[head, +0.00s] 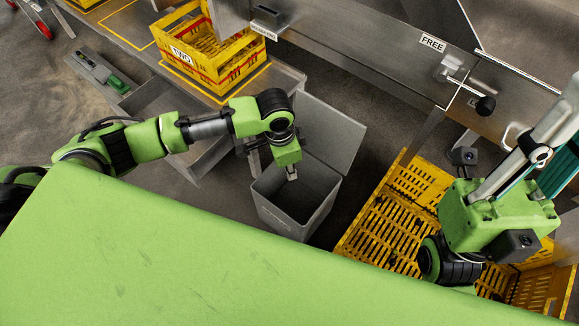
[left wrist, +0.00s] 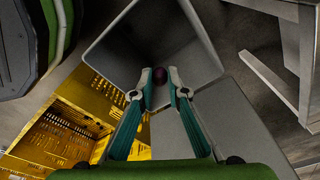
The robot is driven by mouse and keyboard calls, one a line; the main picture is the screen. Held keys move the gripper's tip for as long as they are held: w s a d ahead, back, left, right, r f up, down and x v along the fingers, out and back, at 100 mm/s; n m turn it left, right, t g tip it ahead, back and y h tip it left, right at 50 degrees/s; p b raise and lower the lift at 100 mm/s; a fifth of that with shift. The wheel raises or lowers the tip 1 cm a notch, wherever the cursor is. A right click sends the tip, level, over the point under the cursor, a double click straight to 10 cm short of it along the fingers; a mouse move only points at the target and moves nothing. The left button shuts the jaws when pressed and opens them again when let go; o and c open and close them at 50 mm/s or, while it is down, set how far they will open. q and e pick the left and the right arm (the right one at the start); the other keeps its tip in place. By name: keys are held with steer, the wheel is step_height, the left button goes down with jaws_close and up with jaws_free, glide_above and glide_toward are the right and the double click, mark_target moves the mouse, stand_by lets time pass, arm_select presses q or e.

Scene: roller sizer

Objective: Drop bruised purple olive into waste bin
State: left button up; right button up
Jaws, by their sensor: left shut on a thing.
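My left gripper (head: 291,175) points down over the mouth of the open grey waste bin (head: 283,219). In the left wrist view, the gripper (left wrist: 160,88) is shut on a small dark purple olive (left wrist: 160,75), held between its pale fingertips. The bin (left wrist: 125,45) shows its inner walls behind the olive. The olive cannot be made out in the head view, and bruising is too small to tell. My right gripper (head: 545,145) is at the right edge of the head view; its fingertips are out of frame.
Yellow slatted crates (head: 365,232) stand right of the bin. A grey panel (head: 325,132) rises behind the bin. A FREE sign (head: 432,44) is on the metal machine.

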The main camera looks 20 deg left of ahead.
arm_select(q)
steer(key=o, duration=0.8)
steer(key=shift+r, duration=0.1)
steer(key=r, duration=0.8)
steer(key=a+r, duration=0.1)
steer(key=r, duration=0.2)
steer(key=shift+s+r, duration=0.4)
